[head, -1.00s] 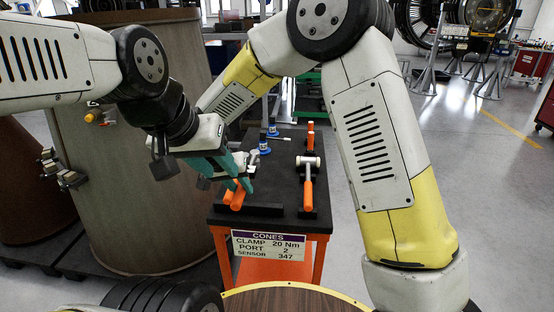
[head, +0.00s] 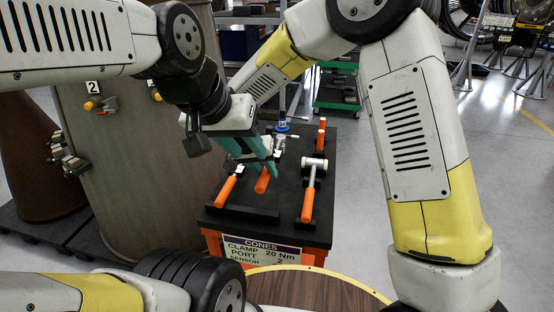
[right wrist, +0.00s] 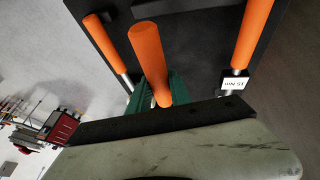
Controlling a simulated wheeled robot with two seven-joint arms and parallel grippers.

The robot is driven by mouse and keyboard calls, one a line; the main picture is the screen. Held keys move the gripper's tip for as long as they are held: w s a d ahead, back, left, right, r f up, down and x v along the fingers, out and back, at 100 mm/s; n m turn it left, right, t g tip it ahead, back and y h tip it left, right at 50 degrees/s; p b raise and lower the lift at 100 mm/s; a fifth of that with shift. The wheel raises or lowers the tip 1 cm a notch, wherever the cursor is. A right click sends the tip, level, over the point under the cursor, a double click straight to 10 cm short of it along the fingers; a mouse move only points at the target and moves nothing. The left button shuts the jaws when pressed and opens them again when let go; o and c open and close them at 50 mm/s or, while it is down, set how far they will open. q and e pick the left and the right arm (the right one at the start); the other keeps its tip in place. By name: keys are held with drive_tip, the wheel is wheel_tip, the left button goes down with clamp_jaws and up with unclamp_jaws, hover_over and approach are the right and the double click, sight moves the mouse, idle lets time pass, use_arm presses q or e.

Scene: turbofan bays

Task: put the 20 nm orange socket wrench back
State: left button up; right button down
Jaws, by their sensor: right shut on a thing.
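An orange-handled tool (head: 263,181) is held between the teal fingers of my right gripper (head: 266,164), over the black cart top. In the right wrist view its handle (right wrist: 147,58) rises from the fingers; its head and any label are hidden. A second orange-handled wrench (head: 227,190) lies on the cart left of it; in the right wrist view this wrench (right wrist: 252,35) bears a white tag seemingly reading 15 Nm. My left gripper (head: 240,147) is above and close to my right one. The two overlap, so its finger opening is unclear.
An orange-handled mallet (head: 309,197) lies to the right on the black cart top (head: 275,222). A sign (head: 262,250) hangs on the cart's front. A large brown cylinder (head: 130,150) stands left.

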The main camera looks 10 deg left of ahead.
drive_tip(key=shift+r, duration=0.15)
drive_tip(key=shift+f, duration=4.05)
drive_tip(key=c, duration=1.1)
unclamp_jaws()
